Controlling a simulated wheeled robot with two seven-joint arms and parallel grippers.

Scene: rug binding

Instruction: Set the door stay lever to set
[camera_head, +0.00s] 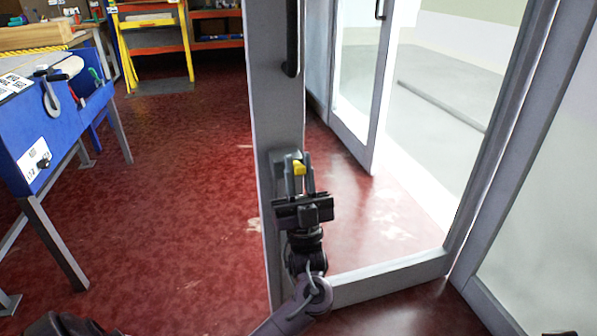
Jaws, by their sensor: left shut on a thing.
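The door stay lever (299,167) shows as a small yellow piece near the edge of a grey-framed glass door (276,120). A grey bracket-like part stands just beside it on the door frame. My left gripper (300,178) reaches up from below and is shut on the lever, with its fingers on either side of the yellow piece. The fingers and gripper body hide most of the lever and any markings around it, so its setting cannot be read. My right gripper is not in view.
A black pull handle (292,38) is on the door above the lever. Another glass door leaf (372,120) stands behind. A blue workbench (40,130) is at the left, and a yellow step ladder (155,45) at the back. The red floor between is clear.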

